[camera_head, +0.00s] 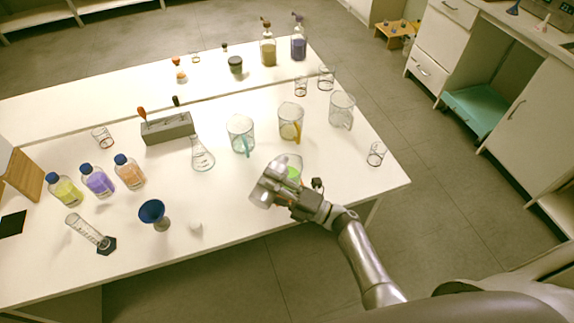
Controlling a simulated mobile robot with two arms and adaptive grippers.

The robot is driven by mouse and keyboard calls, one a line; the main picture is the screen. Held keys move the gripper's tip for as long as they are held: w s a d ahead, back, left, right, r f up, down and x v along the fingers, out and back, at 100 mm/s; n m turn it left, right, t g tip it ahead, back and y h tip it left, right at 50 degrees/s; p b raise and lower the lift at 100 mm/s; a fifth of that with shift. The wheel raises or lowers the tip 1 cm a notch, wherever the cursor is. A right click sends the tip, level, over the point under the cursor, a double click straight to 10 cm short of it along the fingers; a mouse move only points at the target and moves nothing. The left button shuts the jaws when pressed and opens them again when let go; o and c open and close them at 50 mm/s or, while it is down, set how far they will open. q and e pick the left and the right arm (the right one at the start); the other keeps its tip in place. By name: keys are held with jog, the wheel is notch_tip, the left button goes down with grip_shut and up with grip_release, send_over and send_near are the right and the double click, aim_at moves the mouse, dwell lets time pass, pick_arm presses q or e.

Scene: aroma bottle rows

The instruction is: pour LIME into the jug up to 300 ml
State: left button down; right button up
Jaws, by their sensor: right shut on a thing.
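My right gripper (274,187) is over the front right part of the white table, with its arm coming in from the lower right. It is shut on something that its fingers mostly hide. A clear vessel with bright green in it (293,173) shows just behind the gripper, partly covered. I cannot tell whether this is the held thing or a vessel standing on the table. Clear jugs stand behind it: one with a teal part (241,134), one with amber (290,121) and one colourless (341,110). No label reading LIME is legible. My left gripper is not in view.
Blue-capped bottles, yellow-green (64,190), purple (98,181) and orange (130,173), stand at left. A blue funnel (152,212), measuring cylinder (88,232), flask (202,156) and grey rack (168,129) are nearby. A small glass (376,154) stands near the right edge.

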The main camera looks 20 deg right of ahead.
dwell(0.5)
jog(key=shift+s+a+f+n+g+b, duration=0.15)
jog(key=shift+f+n+g+b, duration=0.2)
jog(key=shift+n+b, duration=0.25)
jog(key=shift+s+a+f+n+g+y+b, duration=0.15)
jog(key=shift+n+b, duration=0.1)
jog(key=shift+n, duration=0.35)
jog(key=shift+a+f+n+g+y+b, duration=0.15)
jog(key=shift+n+b, duration=0.1)
jog(key=shift+n, duration=0.35)
jog(key=shift+d, duration=0.1)
jog(key=n, duration=0.1)
jog(key=n+b, duration=0.1)
jog(key=n, duration=0.1)
jog(key=n+g, duration=0.1)
jog(key=shift+w+d+r+n, duration=0.3)
jog(key=shift+w+d+r, duration=0.05)
jog(key=shift+w+d, duration=0.05)
jog(key=shift+w+d+r+n+g+b, duration=0.15)
jog(key=shift+n+g+b, duration=0.1)
jog(key=shift+n, duration=0.35)
jog(key=shift+w+d+r+n+g+b, duration=0.1)
jog(key=shift+r+n+g+b, duration=0.1)
jog(key=shift+n, duration=0.4)
